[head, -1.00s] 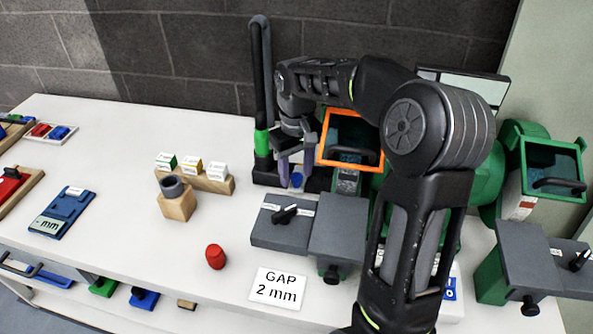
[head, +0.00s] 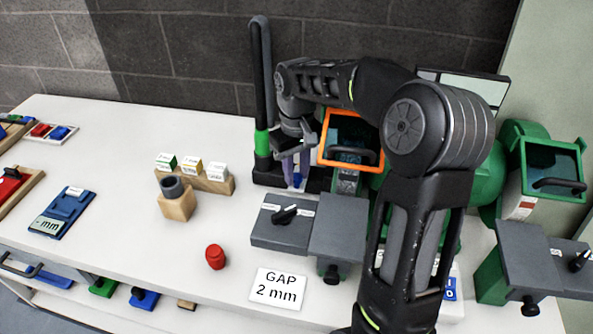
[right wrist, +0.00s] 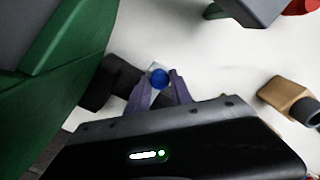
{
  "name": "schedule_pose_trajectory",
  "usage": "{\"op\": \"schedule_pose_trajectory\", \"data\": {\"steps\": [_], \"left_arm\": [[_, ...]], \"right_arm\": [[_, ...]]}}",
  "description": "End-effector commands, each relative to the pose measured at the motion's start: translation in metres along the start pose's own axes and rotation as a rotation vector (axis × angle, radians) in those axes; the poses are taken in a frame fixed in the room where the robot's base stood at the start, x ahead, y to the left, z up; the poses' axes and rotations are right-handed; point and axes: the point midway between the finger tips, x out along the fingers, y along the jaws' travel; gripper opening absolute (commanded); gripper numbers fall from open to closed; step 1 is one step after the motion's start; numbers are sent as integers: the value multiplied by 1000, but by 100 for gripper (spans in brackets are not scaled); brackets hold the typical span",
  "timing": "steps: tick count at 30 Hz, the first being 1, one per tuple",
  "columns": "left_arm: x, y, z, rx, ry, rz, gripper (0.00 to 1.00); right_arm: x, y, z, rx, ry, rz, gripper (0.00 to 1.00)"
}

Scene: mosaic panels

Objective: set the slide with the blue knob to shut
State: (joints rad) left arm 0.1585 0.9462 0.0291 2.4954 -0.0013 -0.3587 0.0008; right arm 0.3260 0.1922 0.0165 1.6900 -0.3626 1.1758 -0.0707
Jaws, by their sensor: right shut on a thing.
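The blue knob (head: 297,180) of the slide sits low at the back of the bench, on a black base beside the tall black post with a green band. My right gripper (head: 297,168) reaches down over it from behind the green machine, its fingers shut around the knob. In the right wrist view the blue knob (right wrist: 159,78) shows between the two purple-grey fingertips (right wrist: 160,90). The slide's track is mostly hidden by the fingers, so I cannot tell its position. My left gripper is not in view.
The black post (head: 262,95) stands just left of my gripper. The orange-framed guard (head: 352,140) of the green grinder is close on the right.

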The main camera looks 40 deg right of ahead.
Motion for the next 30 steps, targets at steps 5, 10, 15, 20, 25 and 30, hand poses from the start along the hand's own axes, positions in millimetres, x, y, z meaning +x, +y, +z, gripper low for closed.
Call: {"op": "schedule_pose_trajectory", "data": {"steps": [5, 10, 15, 20, 25, 30], "left_arm": [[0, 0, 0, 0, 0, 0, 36], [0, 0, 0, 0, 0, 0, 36], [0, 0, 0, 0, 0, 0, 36], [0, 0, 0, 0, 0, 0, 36], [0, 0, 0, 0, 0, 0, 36], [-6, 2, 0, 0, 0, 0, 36]], "right_arm": [[0, 0, 0, 0, 1, 0, 0], [0, 0, 0, 0, 1, 0, 0], [0, 0, 0, 0, 1, 0, 0], [0, 0, 0, 0, 1, 0, 0], [0, 0, 0, 0, 1, 0, 0], [-3, 5, -5, 2, 1, 0, 0]]}}
